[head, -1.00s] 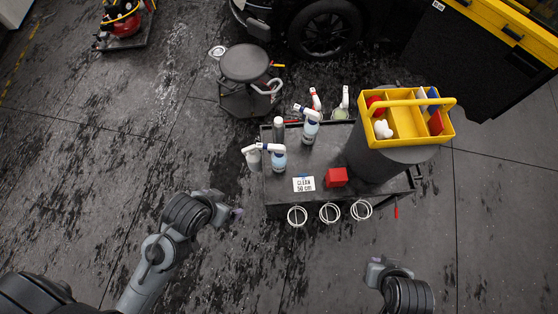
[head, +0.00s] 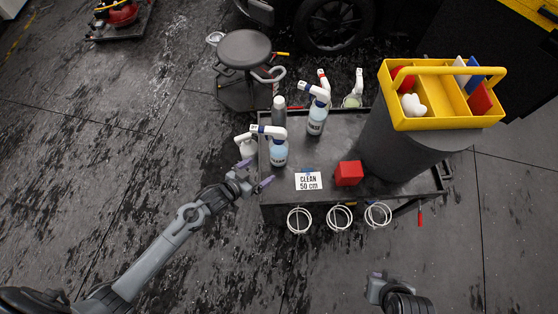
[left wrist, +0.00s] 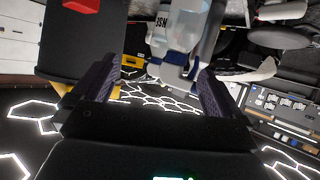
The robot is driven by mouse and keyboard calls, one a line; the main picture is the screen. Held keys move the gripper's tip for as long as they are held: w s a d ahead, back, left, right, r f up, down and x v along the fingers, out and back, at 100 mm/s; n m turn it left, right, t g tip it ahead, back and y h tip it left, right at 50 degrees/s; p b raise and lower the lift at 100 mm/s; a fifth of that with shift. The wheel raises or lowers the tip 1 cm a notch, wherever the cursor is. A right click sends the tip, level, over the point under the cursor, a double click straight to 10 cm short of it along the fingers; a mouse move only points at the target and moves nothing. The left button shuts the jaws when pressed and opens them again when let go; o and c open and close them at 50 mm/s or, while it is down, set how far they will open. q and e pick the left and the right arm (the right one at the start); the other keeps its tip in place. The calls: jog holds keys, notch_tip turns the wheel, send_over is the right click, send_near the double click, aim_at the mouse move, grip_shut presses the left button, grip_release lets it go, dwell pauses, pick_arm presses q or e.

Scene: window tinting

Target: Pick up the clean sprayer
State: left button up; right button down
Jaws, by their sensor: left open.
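Several spray bottles stand on the dark cart (head: 322,156). The nearest is a pale blue bottle (head: 279,153) with a white and blue trigger head; I cannot tell from its label whether it is the clean sprayer. A similar bottle (head: 317,118) stands behind it to the right. My left gripper (head: 256,174) is open and empty at the cart's left edge, just short of the nearest bottle. My right gripper (head: 376,284) is low in the head view, away from the cart.
A white sprayer (head: 246,146) is beside the nearest bottle. A yellow caddy (head: 440,122) sits on a dark drum. A stool (head: 244,50) stands behind.

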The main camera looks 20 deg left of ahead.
pick_arm(q)
jog(key=b, duration=0.6)
send_near(273, 150)
notch_tip(273, 150, down, 3)
jog(key=shift+m+t, duration=0.3)
jog(key=shift+t, duration=0.2)
jog(key=x, duration=0.2)
jog(key=b+x, duration=0.1)
jog(key=x, duration=0.1)
jog(key=b+x, duration=0.1)
jog(key=x, duration=0.1)
jog(key=shift+w+d+r, duration=0.15)
jog(key=shift+d+r, duration=0.15)
jog(key=shift+r+b+x, duration=0.15)
jog(key=shift+b+x, duration=0.35)
jog(key=shift+x, duration=0.75)
jog(key=shift+r+b+x, duration=0.15)
jog(key=shift+b+x, duration=0.3)
jog(key=shift+x, duration=0.85)
jog(key=shift+w+a, duration=0.15)
pick_arm(e)
notch_tip(273, 150, down, 12)
jog(key=shift+f, duration=0.1)
pick_arm(q)
jog(key=c, duration=1.1)
jog(key=shift+r, duration=0.1)
jog(key=shift+c, duration=0.3)
jog(key=shift+r, duration=0.1)
